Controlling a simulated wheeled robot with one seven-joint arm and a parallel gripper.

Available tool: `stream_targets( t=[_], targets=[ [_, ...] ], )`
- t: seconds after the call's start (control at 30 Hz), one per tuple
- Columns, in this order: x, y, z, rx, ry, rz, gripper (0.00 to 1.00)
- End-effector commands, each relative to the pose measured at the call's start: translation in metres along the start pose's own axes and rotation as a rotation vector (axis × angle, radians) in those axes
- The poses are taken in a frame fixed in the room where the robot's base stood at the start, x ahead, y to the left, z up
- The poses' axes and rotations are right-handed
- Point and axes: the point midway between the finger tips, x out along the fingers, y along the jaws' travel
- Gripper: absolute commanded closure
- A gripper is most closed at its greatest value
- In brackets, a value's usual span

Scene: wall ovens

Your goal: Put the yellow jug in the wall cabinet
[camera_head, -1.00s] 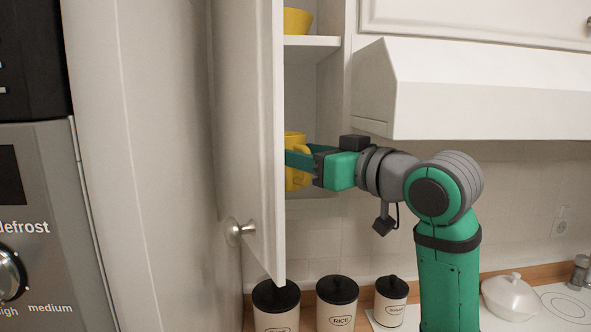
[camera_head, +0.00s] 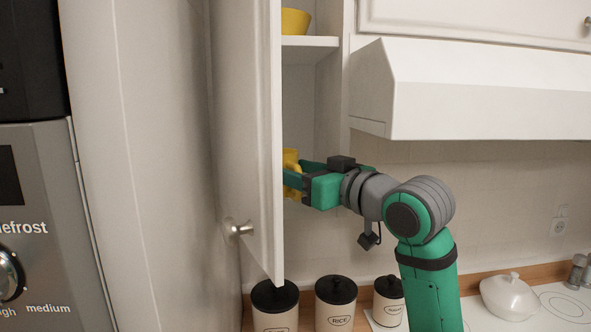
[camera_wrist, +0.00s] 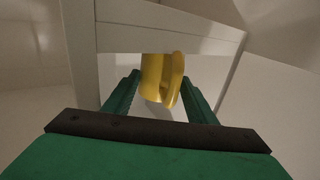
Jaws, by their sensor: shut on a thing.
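The yellow jug (camera_head: 290,160) shows in the head view at the right edge of the open cabinet door, which hides much of it. My gripper (camera_wrist: 158,82) is shut on the jug; in the wrist view the jug (camera_wrist: 153,75) is between its two green fingers, with its handle toward the right finger. In the head view my gripper (camera_head: 290,178) reaches left to the jug. The wall cabinet (camera_head: 328,95) is open, with its white door (camera_head: 250,130) swung toward me. The jug is at the lower compartment's opening; I cannot tell how far inside.
A yellow bowl (camera_head: 295,22) is on the upper shelf (camera_head: 308,42). The range hood (camera_head: 470,90) is right of the cabinet, above my arm. Canisters with black lids (camera_head: 336,290) and a white lidded dish (camera_head: 508,296) stand on the counter below. A microwave (camera_head: 35,190) is at left.

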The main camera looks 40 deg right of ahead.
Motion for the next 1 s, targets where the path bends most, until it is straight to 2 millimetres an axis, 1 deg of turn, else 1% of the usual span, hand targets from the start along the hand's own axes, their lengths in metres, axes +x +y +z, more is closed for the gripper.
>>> stream_targets(
  t=[0.3,0.43,0.47,0.57,0.67,0.8,1.0],
  targets=[
    [0.001,-0.001,0.0,0.0,0.0,-0.001,0.4],
    [0.001,-0.002,-0.004,-0.002,0.0,-0.002,0.4],
    [-0.002,-0.001,-0.003,-0.001,0.001,-0.002,0.4],
    [-0.015,-0.002,-0.003,-0.001,0.002,-0.003,0.4],
    [-0.034,-0.002,-0.003,-0.001,0.002,-0.002,0.4],
    [-0.064,-0.001,-0.003,0.0,0.002,-0.001,0.4],
    [-0.098,-0.001,-0.003,0.0,0.001,0.0,0.4]
  ],
)
